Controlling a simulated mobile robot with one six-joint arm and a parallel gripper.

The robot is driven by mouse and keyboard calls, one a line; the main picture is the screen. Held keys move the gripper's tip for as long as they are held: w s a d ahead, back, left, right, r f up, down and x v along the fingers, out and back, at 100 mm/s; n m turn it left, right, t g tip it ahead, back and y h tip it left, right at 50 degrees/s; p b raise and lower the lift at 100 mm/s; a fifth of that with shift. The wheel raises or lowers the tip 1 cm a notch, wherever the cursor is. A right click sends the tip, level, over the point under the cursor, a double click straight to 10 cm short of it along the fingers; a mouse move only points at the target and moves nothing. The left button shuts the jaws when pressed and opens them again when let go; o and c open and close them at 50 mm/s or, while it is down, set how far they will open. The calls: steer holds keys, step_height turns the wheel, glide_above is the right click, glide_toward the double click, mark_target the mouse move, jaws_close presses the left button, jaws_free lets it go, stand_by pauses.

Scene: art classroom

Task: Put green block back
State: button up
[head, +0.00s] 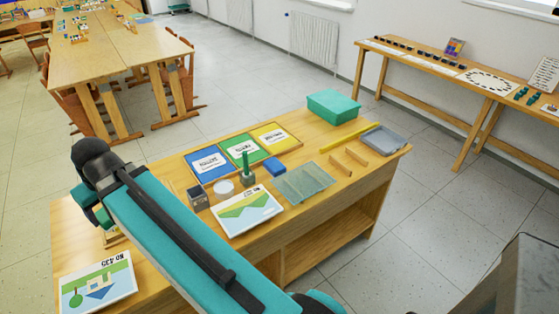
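I see no plain green block clearly. Three card-bearing trays lie along the back of the wooden table (340,185): a blue tray (191,160), a green tray (228,146) and a yellow tray (261,133). A green upright item with a thin stem (248,175) stands in front of the green tray. A blue block (275,168) lies to its right, on the table and outside the trays. My arm crosses the picture from lower right to upper left. My gripper's fingers are hidden behind it at the table's left end.
On the table are a teal box (333,105), a grey tray (384,139), wooden strips (342,164), a greenish mat (304,182), a white round dish (224,188), a dark cup (197,197) and picture sheets (246,209) (97,283). A side table (480,79) stands by the wall; floor between is clear.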

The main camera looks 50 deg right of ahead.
steer(key=w+d+n, duration=0.3)
steer(key=w+d, duration=0.6)
steer(key=d, duration=0.4)
steer(key=s+d+f+m, duration=0.1)
steer(key=s+d, duration=0.1)
steer(key=d, duration=1.3)
steer(key=s+d+f+m, duration=0.2)
steer(key=d, duration=1.3)
steer(key=s+d+f+m+h, duration=0.1)
steer(key=s+d+m, duration=0.1)
steer(key=s+d, duration=0.9)
steer(key=s+d+f+m+p, duration=0.1)
steer(key=s+d+f+m, duration=0.1)
steer(key=s+d, duration=0.9)
steer(key=d, duration=0.4)
steer(key=shift+s+d+f+m+h, duration=0.2)
steer(key=shift+f+m+h, duration=0.1)
steer(key=shift+h, duration=0.1)
steer(key=shift+f+p, duration=1.2)
steer(key=shift+f, duration=1.85)
